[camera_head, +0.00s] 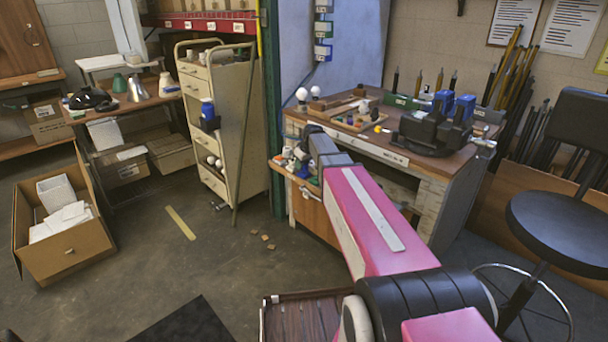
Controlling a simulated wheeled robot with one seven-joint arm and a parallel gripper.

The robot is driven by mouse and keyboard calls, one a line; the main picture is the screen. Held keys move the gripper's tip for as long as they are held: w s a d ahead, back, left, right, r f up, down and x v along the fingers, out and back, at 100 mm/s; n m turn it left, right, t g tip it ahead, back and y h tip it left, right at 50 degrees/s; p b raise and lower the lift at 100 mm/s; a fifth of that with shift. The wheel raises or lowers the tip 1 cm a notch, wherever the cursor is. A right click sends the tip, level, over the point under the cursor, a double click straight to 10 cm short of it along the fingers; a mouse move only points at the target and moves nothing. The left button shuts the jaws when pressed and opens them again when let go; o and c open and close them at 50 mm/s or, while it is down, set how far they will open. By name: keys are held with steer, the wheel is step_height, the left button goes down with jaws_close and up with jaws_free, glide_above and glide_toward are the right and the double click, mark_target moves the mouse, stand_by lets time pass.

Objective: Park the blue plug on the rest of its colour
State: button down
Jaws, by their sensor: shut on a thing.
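My pink arm reaches forward to the bench's left end. My gripper (316,153) is at its far grey end, over a small side shelf (310,188) of the bench. The fingers are mostly hidden behind the arm. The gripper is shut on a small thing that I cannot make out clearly. Small white, red and blue pieces (294,161) crowd just left of the arm's end. I cannot tell which of them is the blue plug, or whether it is in the gripper. I cannot make out a blue rest.
The workbench (420,165) holds a wooden tray (350,121) and a black device with blue parts (435,130). A cream cart (228,130) stands to the left, and a black stool (562,230) to the right. An open carton (75,250) is on the floor at left. Middle floor is mostly clear.

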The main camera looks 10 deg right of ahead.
steer(key=shift+f, duration=0.75)
stand_by(1.4)
steer(key=c, duration=0.9)
jaws_free()
steer(key=shift+o, duration=0.2)
